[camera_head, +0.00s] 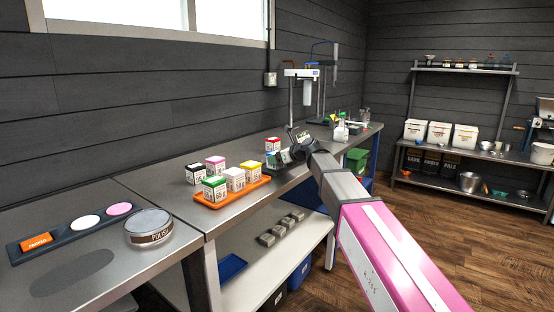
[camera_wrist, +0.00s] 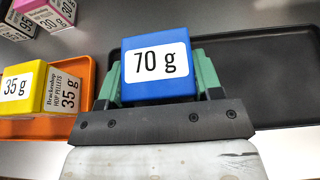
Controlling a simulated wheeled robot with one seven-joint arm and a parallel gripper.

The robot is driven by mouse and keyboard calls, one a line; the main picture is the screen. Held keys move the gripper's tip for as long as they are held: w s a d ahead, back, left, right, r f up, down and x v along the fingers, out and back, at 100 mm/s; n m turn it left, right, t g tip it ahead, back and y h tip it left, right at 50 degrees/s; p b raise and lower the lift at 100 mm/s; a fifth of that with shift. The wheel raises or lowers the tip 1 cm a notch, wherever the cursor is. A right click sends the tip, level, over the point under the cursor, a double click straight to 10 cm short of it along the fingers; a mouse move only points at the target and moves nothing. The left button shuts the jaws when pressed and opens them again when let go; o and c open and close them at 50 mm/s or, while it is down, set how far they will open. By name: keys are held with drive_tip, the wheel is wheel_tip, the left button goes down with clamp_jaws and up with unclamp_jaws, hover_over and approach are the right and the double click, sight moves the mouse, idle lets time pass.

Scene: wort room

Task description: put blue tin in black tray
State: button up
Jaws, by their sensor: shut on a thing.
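The blue tin (camera_wrist: 157,62), a cube with a white "70 g" label, sits between the green fingers of my gripper (camera_wrist: 160,82) in the wrist view. The fingers are shut on it from both sides. The black tray (camera_wrist: 255,75) lies beneath and to the right of the tin, with its left part behind the tin and gripper. I cannot tell whether the tin touches the tray floor. In the head view my gripper (camera_head: 298,150) is over the far part of the steel bench, and the arm hides most of the tin and tray.
An orange tray (camera_head: 238,190) with several tins stands left of the black tray; its yellow tin (camera_wrist: 42,88) is close to my left finger. Black (camera_head: 195,174) and pink (camera_head: 215,164) tins stand behind it. A red-topped tin (camera_head: 272,144) stands near the wall.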

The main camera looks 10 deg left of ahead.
drive_tip(key=shift+f, duration=0.15)
drive_tip(key=o, duration=1)
drive_tip(key=shift+s+d+r, duration=0.1)
drive_tip(key=shift+r, duration=0.1)
drive_tip(key=v, duration=1.1)
drive_tip(key=shift+d+r, duration=0.25)
drive_tip(key=shift+d, duration=0.1)
